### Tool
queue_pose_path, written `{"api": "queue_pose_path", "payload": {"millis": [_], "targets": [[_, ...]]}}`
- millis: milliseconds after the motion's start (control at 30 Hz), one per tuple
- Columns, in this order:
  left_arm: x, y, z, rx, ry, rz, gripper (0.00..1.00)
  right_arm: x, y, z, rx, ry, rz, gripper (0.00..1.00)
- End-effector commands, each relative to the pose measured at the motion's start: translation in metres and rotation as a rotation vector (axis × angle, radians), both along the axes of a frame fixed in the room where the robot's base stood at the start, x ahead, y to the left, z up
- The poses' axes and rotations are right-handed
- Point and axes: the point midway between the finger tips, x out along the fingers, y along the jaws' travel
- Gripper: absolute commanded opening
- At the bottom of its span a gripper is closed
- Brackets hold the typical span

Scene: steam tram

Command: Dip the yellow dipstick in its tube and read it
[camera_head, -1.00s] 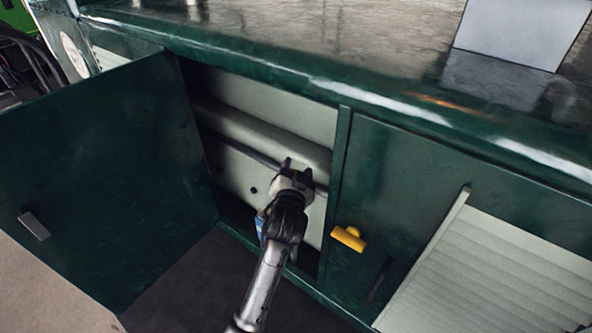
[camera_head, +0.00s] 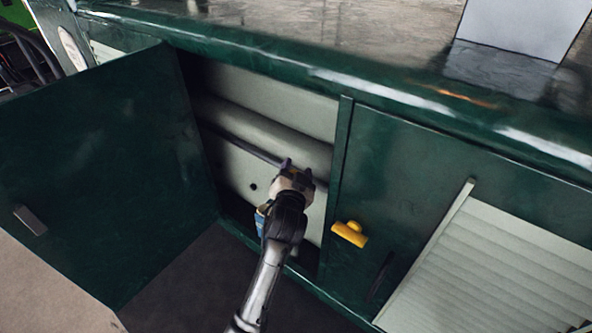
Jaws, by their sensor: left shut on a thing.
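My left gripper (camera_head: 298,168) is inside the open compartment, in front of its pale inner wall. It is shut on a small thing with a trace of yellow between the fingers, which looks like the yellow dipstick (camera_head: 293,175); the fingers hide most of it. I cannot make out the tube or any reading. A yellow T-shaped handle (camera_head: 350,234) sticks out from the green panel right of the opening, apart from the gripper. My right gripper is not in view.
The green door (camera_head: 105,185) stands open at the left. A rounded pipe (camera_head: 255,132) runs across the compartment, and something blue (camera_head: 260,220) shows beside my wrist. The green ledge (camera_head: 300,72) overhangs the opening. A louvred panel (camera_head: 490,270) is at the right.

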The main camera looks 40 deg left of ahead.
Motion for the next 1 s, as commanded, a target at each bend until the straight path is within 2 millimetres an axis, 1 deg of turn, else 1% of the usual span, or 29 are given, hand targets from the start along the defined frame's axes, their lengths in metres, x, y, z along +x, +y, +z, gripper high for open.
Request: {"api": "queue_pose_path", "payload": {"millis": [567, 1000], "targets": [[0.0, 0.0, -0.001, 0.0, -0.001, 0.0, 0.14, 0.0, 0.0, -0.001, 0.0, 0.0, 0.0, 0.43], [0.0, 0.0, -0.011, 0.0, -0.001, 0.0, 0.14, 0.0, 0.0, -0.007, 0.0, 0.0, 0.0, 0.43]]}}
